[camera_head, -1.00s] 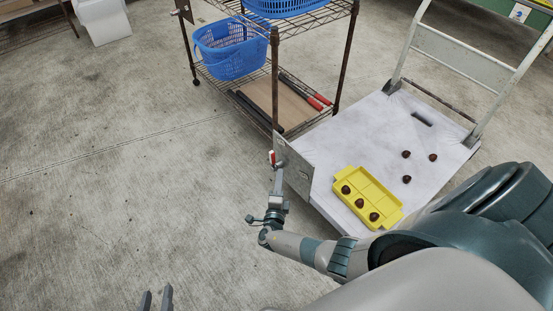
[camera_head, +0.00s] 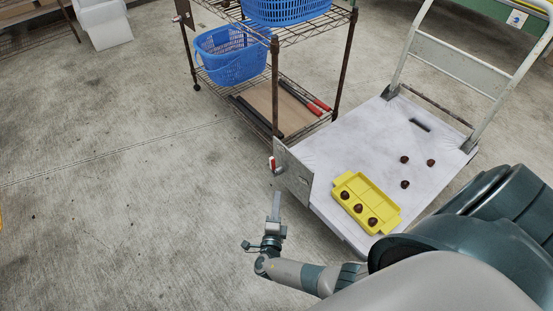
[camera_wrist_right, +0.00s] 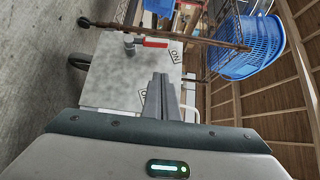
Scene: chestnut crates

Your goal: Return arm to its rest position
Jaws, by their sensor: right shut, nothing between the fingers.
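My right gripper (camera_head: 276,195) hangs over the concrete floor, just left of the cart's front edge in the head view. Its fingers are together and hold nothing. In the right wrist view the closed fingers (camera_wrist_right: 161,92) show in front of a grey panel. My left gripper is outside the head view. On the white platform cart (camera_head: 345,145) lies a yellow tray (camera_head: 375,187) with three dark chestnuts (camera_head: 358,208) in its near row. Three more chestnuts (camera_head: 404,160) lie loose on the platform, right of the tray.
A grey panel (camera_head: 295,178) with a red-handled fitting (camera_head: 272,163) stands close beyond my right gripper. A wire shelf rack (camera_head: 275,90) with blue baskets (camera_head: 230,58) stands behind. The cart's handle (camera_head: 480,75) rises at the right.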

